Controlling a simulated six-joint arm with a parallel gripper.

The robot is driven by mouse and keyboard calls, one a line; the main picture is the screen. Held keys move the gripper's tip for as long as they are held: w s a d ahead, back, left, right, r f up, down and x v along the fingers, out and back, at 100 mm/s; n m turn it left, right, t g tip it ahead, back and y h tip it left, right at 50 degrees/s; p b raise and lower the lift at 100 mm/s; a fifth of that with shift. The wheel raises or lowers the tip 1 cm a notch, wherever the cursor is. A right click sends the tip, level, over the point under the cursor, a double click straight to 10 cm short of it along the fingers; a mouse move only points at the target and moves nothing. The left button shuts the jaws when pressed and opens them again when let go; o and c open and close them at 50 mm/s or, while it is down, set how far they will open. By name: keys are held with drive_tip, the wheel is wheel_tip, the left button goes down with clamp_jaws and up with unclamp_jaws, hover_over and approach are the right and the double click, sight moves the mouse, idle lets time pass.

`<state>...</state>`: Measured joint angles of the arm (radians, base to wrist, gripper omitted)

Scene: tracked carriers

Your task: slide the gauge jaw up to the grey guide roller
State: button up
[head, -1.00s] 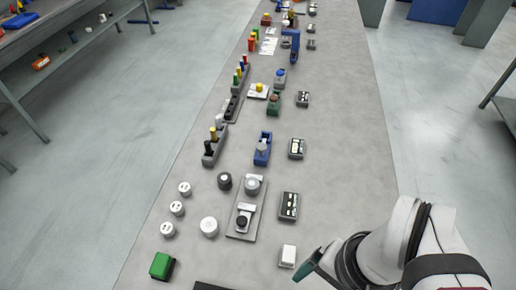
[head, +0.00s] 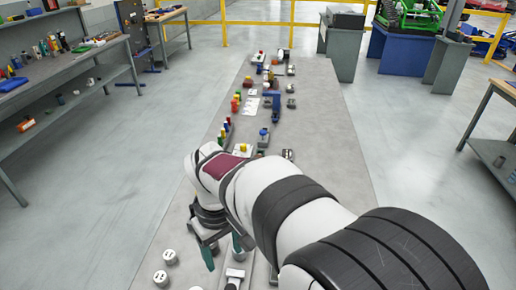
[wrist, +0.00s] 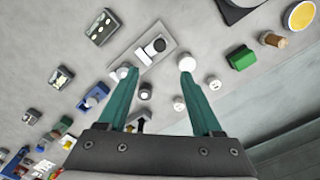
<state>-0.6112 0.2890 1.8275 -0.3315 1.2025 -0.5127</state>
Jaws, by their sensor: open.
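The gauge jaw, a pale block with a black round knob (wrist: 157,46), sits on a light grey plate (wrist: 169,36) in the wrist view. The grey guide roller (wrist: 121,73) appears to be at the plate's other end, partly behind my left finger, with a gap between it and the jaw. In the head view my gripper (head: 223,252) points down near the plate, and my arm hides much of that area.
A white cylinder (wrist: 187,63) shows by the right fingertip, and a dark cylinder (wrist: 145,91) between the fingers. White discs (wrist: 180,103), a green block (wrist: 241,58), a blue carrier (wrist: 95,97) and a dark box (wrist: 103,27) stand around. Bare bench lies between them.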

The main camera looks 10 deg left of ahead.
sight(231, 289)
wheel_tip(231, 289, down, 15)
drive_tip(key=shift+d+f, duration=0.1)
clamp_jaws()
idle(0.4)
idle(1.0)
